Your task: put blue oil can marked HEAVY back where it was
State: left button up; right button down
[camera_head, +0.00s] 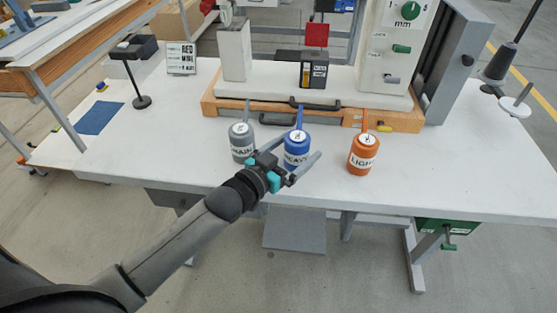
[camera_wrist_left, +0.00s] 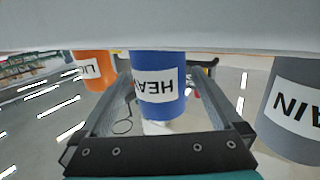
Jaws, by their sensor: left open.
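The blue oil can marked HEAVY (camera_head: 297,146) stands upright on the white table, between a grey can marked MAIN (camera_head: 242,143) and an orange can marked LIGHT (camera_head: 363,155). My left gripper (camera_head: 300,149) is open at the blue can, its fingers on either side of it. In the left wrist view, which is upside down, the blue can (camera_wrist_left: 158,85) shows between the two open fingers, with a gap on each side. The orange can (camera_wrist_left: 93,70) is at the left and the grey can (camera_wrist_left: 298,105) at the right. My right gripper is not in view.
The press on its wooden base (camera_head: 345,118) stands behind the cans, with black handles at its front. A blue square (camera_head: 99,118) and a black lamp-like stand (camera_head: 141,101) are at the left. The table (camera_head: 460,170) is clear to the right.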

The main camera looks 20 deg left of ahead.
pick_arm(q)
jog(key=p+v, duration=0.1)
jog(key=v, duration=0.4)
jog(key=p+v, duration=0.1)
jog(key=v, duration=0.6)
jog(key=shift+p, duration=0.4)
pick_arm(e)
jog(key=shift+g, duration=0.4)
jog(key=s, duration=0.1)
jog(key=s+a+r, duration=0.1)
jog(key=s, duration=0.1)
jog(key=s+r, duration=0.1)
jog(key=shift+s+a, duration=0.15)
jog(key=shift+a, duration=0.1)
pick_arm(q)
jog(key=shift+f, duration=0.15)
